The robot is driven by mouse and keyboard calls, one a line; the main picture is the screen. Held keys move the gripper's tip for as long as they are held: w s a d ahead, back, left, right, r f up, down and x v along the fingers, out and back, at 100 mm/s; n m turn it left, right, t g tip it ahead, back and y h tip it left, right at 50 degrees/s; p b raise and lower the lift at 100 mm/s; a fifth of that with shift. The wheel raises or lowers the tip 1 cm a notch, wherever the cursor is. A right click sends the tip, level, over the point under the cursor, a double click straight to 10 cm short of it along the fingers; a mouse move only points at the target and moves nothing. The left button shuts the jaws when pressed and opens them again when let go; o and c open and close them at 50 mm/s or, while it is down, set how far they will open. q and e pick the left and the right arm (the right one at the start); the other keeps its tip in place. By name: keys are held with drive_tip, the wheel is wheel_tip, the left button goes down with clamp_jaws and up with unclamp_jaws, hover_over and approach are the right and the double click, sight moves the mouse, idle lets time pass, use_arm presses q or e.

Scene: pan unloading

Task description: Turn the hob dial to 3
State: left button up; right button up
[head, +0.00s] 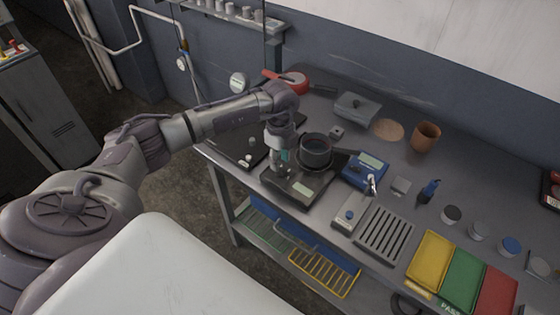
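The hob (287,187) is a dark flat unit at the left front of the bench, with a small pale label on its front part. A dark round pan (316,152) stands on its back right part. My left arm comes in from the left and bends down over the hob. My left gripper (279,165) points down at the hob's left part, left of the pan. The fingers are small and dark, so I cannot tell whether they are open or shut. I cannot make out the dial or its setting. My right gripper does not show.
A dark plate with small white knobs (246,160) lies left of the hob. A blue meter (365,170) stands close on its right. A slatted drain rack (384,233), yellow (430,258), green and red trays, and a brown cup (425,137) are further right.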

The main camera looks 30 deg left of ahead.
use_arm(q)
drive_tip(key=shift+f, duration=1.55)
clamp_jaws()
